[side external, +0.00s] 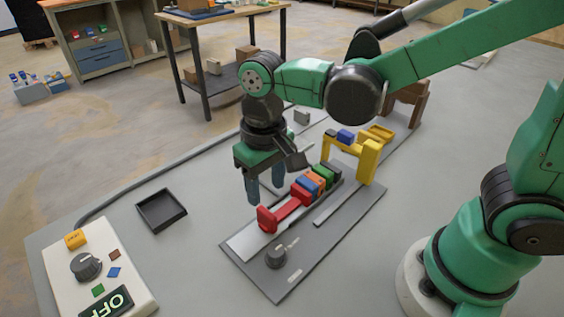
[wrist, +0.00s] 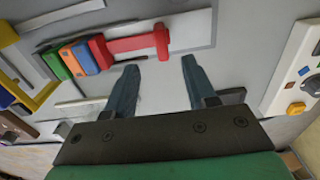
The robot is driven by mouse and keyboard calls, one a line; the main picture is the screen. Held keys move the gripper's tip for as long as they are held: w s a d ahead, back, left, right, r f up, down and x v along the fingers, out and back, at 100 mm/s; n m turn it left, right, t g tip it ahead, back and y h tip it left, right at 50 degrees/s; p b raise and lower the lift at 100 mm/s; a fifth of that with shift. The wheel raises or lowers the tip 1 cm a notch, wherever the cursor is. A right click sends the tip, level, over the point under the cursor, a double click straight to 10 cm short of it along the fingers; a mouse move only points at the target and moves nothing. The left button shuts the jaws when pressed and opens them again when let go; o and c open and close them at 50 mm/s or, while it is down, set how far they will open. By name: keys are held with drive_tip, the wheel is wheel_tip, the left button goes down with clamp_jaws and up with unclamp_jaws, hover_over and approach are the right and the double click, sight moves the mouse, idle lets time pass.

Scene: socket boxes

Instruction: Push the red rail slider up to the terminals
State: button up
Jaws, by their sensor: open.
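The red rail slider (side external: 284,211) lies on a pale rail strip on the grey base plate (side external: 278,285). My gripper (side external: 265,192) is open and empty, above and beside the slider. In the wrist view the fingertips (wrist: 160,65) point at the slider's side, apart from it.
A yellow bracket (side external: 365,160) stands at the rail's far end. A black knob (side external: 276,258) sits on the plate's front. An empty black tray (side external: 161,210) and a white control box (side external: 98,270) reading OFF are to the left. Bare table lies between tray and plate.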

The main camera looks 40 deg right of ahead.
sight(267, 212)
drive_tip(key=shift+a+f, duration=0.15)
drive_tip(key=shift+f, duration=2.8)
clamp_jaws()
